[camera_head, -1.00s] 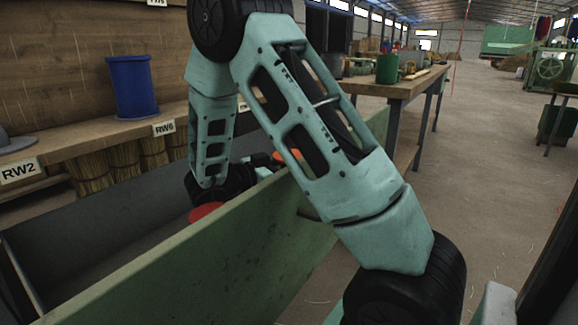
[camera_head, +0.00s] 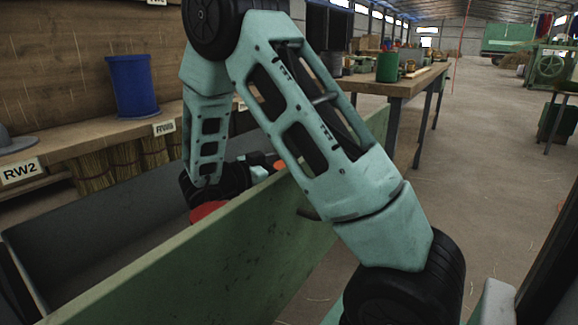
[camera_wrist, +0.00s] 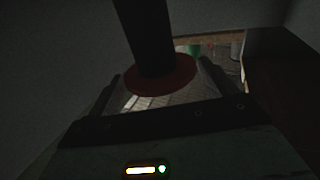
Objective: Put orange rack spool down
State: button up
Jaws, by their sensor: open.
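A red-orange disc with a dark cylinder rising from it, apparently the orange rack spool (camera_wrist: 178,82), shows in the wrist view between the fingers of my gripper (camera_wrist: 162,72). The fingers stand apart on either side of it; I cannot tell whether they touch it. In the head view a red round piece (camera_head: 207,211) shows low beside my wrist, inside the grey-walled bin, and a small orange piece shows farther right. My arm and the green panel hide most of the gripper there. The spool's underside and what bears it are hidden.
The green panel (camera_head: 215,255) stands close in front of my wrist. A shelf with a blue spool (camera_head: 132,86) and broom bundles (camera_head: 92,170) is at the left. A workbench (camera_head: 395,86) with a green container (camera_head: 387,67) stands behind; the floor at right is open.

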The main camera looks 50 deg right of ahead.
jog(key=p+v, duration=0.2)
jog(key=v, duration=0.4)
jog(key=shift+w+a, duration=0.1)
jog(key=shift+a, duration=0.05)
